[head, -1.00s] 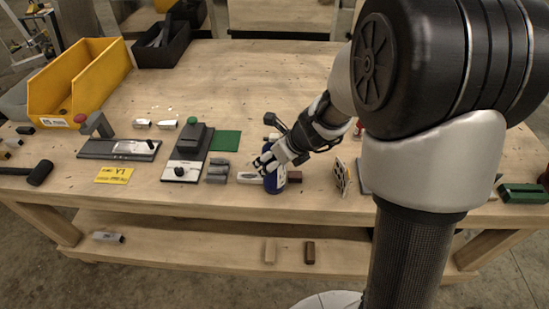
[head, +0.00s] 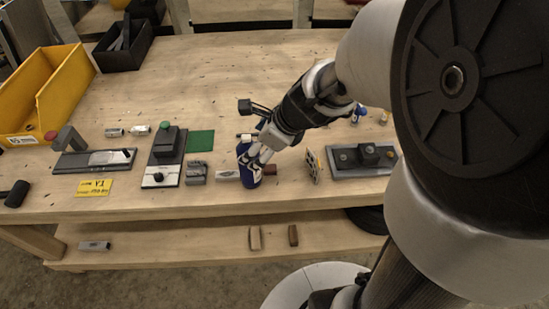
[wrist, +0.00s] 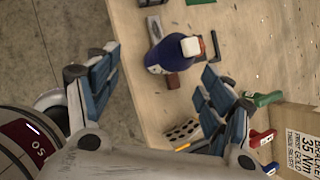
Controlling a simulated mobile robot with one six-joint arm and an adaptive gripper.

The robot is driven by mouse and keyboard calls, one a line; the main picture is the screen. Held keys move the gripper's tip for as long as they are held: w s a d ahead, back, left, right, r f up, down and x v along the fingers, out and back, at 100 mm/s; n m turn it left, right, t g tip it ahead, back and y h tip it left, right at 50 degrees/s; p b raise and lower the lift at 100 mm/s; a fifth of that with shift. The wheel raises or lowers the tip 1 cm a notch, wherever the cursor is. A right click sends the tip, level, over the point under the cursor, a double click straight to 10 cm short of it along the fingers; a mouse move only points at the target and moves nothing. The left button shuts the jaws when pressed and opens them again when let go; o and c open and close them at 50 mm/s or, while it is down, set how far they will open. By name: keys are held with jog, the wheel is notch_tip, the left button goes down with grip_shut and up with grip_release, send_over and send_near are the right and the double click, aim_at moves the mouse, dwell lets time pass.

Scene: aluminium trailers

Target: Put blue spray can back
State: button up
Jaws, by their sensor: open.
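The blue spray can (head: 250,178) stands upright near the front edge of the workbench (head: 250,75), partly hidden by my gripper (head: 250,160) in the head view. In the wrist view the can (wrist: 171,56) shows its dark blue body and white cap, standing on the wood close to the bench edge. My gripper's fingers (wrist: 161,60) are spread wide, one on either side of the can in that view. The can appears at or just beyond the fingertips, with clear space beside it; I cannot tell the exact depth.
A labelled box (wrist: 297,140) is at the wrist view's right.

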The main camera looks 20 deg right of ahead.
jog(key=s+a+r+n+g, duration=0.1)
jog(key=s+a+r+n, duration=0.15)
jog(key=s+n, duration=0.45)
jog(key=s+a+r+n, duration=0.2)
jog(key=s+r+n, duration=0.2)
jog(key=n, duration=0.4)
jog(key=s+d+r+n+h, duration=0.2)
jog(key=s+d+n+h, duration=0.1)
jog(key=s+n, duration=0.6)
jog(key=n, duration=0.2)
jog(key=shift+d+n, duration=0.3)
jog(key=shift+d, duration=0.05)
jog(key=shift+c, duration=0.5)
